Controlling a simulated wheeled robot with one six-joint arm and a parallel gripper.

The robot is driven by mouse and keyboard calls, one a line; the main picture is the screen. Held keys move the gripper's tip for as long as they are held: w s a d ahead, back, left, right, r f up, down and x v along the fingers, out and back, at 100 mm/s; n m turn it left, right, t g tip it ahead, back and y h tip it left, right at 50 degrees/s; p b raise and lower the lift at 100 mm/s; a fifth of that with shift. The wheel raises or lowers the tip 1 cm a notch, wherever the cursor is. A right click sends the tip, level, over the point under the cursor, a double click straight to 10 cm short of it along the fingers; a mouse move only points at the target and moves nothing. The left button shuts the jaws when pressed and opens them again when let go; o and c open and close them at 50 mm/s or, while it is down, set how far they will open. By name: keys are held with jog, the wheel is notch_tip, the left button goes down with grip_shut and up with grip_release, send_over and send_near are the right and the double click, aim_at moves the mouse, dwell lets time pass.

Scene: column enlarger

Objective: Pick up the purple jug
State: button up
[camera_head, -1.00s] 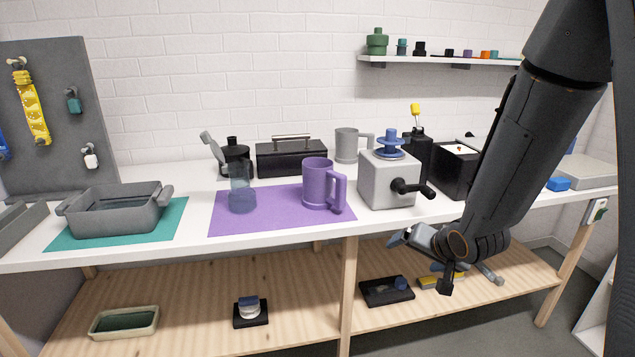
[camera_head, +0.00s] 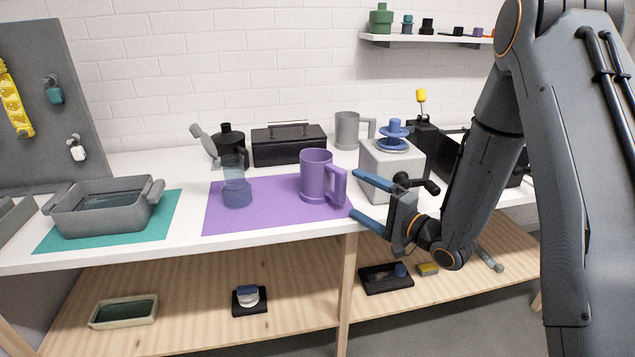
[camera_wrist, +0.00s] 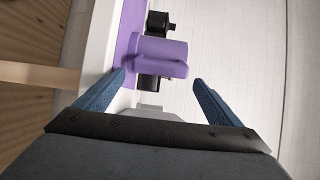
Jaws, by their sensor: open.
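The purple jug (camera_head: 315,176) stands upright on the purple mat (camera_head: 262,216), its handle on the right side. My gripper (camera_head: 354,195) is open and empty, just right of the jug, with its blue fingers pointing left toward the handle. In the wrist view the jug (camera_wrist: 155,50) lies ahead, between and beyond the two fingertips (camera_wrist: 160,77). The fingers look apart from the jug.
A grey box with a blue knob and black crank (camera_head: 375,160) stands close behind my gripper. A clear blue bottle (camera_head: 236,185) is left of the jug. A black toolbox (camera_head: 288,149) and a grey jug (camera_head: 348,131) stand behind.

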aim_at(346, 188)
jog(key=shift+p+x, duration=0.8)
jog(key=shift+x, duration=3.05)
jog(key=c, duration=1.7)
jog(key=shift+r, duration=0.1)
jog(key=shift+r+b, duration=1.1)
jog(key=shift+r, duration=3.85)
jog(key=o, duration=1.3)
jog(key=shift+c, duration=0.2)
jog(key=c, duration=1.2)
